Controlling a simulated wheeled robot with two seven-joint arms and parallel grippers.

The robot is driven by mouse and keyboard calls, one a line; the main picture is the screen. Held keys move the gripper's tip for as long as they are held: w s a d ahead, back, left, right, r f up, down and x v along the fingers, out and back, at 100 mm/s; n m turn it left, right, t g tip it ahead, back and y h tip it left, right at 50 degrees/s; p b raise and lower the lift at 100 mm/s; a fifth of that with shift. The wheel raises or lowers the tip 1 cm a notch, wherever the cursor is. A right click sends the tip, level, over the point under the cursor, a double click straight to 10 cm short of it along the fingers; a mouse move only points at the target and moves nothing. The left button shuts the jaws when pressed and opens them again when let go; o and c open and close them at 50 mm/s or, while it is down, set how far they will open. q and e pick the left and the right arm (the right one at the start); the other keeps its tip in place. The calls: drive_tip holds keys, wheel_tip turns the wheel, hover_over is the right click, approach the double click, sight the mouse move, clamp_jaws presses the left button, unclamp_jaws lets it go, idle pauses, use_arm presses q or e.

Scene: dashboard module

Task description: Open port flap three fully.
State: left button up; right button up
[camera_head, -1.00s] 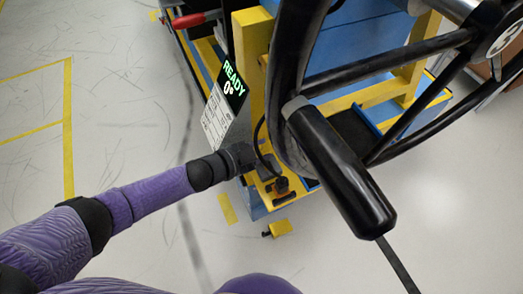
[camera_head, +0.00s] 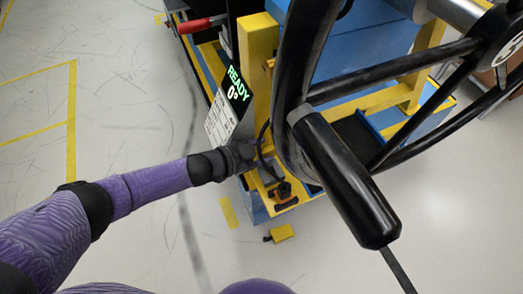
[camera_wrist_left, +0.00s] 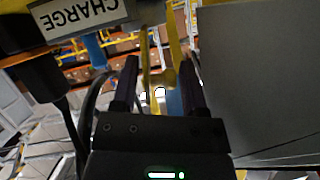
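I cannot make out a port flap marked three. A round hub marked 3 (camera_head: 508,48) sits in the black wheel (camera_head: 395,68) at the upper right of the head view. My left gripper (camera_head: 243,154) is beside the yellow frame, below the READY display, and its fingertips are hard to see there. In the left wrist view its two dark fingers (camera_wrist_left: 160,85) stand apart with nothing clearly between them. An upside-down CHARGE label (camera_wrist_left: 82,14) shows at the upper left of that view. My right gripper is not in view.
A display (camera_head: 236,84) reads READY 0°. The wheel's black handle (camera_head: 345,180) hangs in front of the yellow frame (camera_head: 258,50). A red-handled lever (camera_head: 200,23) is at the top. A large grey panel (camera_wrist_left: 262,80) borders the gripper's right side. Floor at left is clear.

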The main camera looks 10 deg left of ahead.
use_arm(q)
drive_tip(key=shift+o, duration=0.4)
drive_tip(key=shift+s, duration=0.1)
drive_tip(key=p+v, duration=0.5)
drive_tip(key=v, duration=0.4)
drive_tip(key=shift+s+a+r, duration=0.15)
drive_tip(key=shift+s+a, duration=0.1)
drive_tip(key=shift+s, duration=0.05)
